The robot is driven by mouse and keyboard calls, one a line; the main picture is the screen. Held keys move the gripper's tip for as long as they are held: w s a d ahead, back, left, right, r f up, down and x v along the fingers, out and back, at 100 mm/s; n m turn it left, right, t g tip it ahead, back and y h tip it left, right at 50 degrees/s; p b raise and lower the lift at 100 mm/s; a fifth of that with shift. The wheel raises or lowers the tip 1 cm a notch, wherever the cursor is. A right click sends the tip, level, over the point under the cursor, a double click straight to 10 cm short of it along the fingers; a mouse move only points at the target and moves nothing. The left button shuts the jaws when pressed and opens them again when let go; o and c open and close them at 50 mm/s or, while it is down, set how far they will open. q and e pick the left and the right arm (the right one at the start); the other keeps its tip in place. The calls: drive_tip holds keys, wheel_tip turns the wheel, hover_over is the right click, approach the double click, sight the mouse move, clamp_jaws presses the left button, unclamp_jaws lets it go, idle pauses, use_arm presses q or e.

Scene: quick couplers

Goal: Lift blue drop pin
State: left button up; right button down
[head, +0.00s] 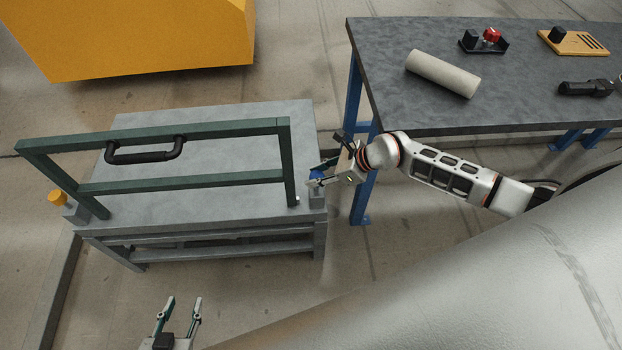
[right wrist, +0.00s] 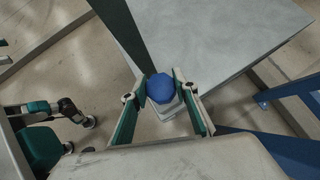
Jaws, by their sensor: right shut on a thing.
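The blue drop pin (right wrist: 160,88) has a faceted blue head and sits at the right front corner of the grey bench, by the foot of the green frame. My right gripper (right wrist: 162,98) is shut on the pin head, with one finger on each side. In the head view the right gripper (head: 320,174) largely hides the pin, and only a little blue (head: 318,172) shows. Whether the pin is raised cannot be told. My left gripper (head: 180,304) is open and empty over the floor in front of the bench.
The green frame (head: 184,183) with a black handle (head: 145,152) stands on the grey bench (head: 220,117). A dark worktable (head: 420,112) with a pale cylinder (head: 442,73) stands at right. A yellow block (head: 150,40) is behind.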

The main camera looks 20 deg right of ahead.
drive_tip(key=shift+w+r, duration=0.15)
drive_tip(key=shift+r, duration=0.1)
use_arm(q)
drive_tip(key=shift+d, duration=0.15)
use_arm(e)
drive_tip(key=c, duration=1.8)
unclamp_jaws()
drive_tip(key=shift+r, duration=0.1)
drive_tip(key=shift+o, duration=1.2)
use_arm(q)
drive_tip(key=shift+w+r, duration=0.35)
